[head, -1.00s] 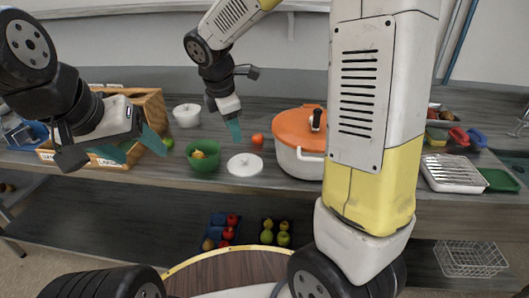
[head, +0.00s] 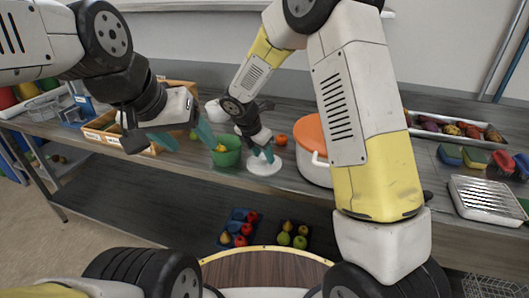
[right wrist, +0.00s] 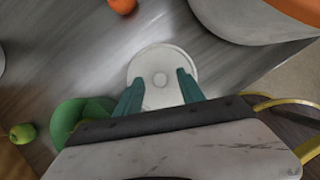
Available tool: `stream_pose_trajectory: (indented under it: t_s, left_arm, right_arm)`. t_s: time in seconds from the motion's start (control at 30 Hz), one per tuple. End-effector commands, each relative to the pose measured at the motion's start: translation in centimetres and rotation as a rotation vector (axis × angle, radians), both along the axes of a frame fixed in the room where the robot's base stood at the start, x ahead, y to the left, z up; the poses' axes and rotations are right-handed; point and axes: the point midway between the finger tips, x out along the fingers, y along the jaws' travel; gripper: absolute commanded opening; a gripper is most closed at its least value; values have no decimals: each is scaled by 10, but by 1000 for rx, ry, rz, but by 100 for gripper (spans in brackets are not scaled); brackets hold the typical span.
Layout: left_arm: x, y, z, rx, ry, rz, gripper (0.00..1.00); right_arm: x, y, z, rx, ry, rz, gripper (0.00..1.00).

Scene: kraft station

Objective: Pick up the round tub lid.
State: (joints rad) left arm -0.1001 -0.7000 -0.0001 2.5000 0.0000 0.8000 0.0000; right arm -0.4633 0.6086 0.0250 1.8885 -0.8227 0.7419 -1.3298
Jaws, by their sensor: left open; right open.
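The round tub lid (head: 264,167) is a flat white disc lying on the grey worktop, between the green bowl and the orange-lidded pot. In the right wrist view the lid (right wrist: 161,60) shows a small round knob in its middle. My right gripper (head: 261,153) is open over the lid; in the right wrist view its teal fingers (right wrist: 159,76) overlap the lid's near left and right sides. I cannot tell whether they touch it. My left gripper (head: 186,137) is open and empty, left of the green bowl and in front of the wooden crate.
The green bowl (head: 227,158) holds something yellow, close left of the lid. The white pot (head: 313,168) with an orange lid stands close right. An orange-red fruit (head: 281,140) lies behind.

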Motion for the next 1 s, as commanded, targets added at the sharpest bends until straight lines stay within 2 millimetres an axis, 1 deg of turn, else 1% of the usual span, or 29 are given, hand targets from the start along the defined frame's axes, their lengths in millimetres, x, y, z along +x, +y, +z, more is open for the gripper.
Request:
stream_pose_trajectory:
  t_s: [0.1, 0.27, 0.3, 0.37, 0.5, 0.53, 0.87, 1.0]
  left_arm:
    - [0, 0, 0, 0, 0, 0, 65]
    - [0, 0, 0, 0, 0, 0, 65]
    - [0, 0, 0, 0, 0, 0, 65]
    - [0, 0, 0, 0, 0, 0, 65]
    - [0, 0, 0, 0, 0, 0, 65]
    - [0, 0, 0, 0, 0, 0, 65]
    - [0, 0, 0, 0, 0, 0, 65]
    - [0, 0, 0, 0, 0, 0, 65]
  right_arm:
    - [2, -2, -5, 0, 0, -1, 46]
    - [2, -2, -5, 1, 0, -2, 46]
    - [2, -2, -5, 1, 0, -2, 44]
    - [2, -2, -5, 1, 0, -2, 32]
    - [2, -2, -5, 1, 0, -2, 5]
    - [2, -2, -5, 1, 0, -2, 0]
    - [2, -2, -5, 1, 0, -2, 0]
    - [2, -2, 0, 1, -2, -2, 0]
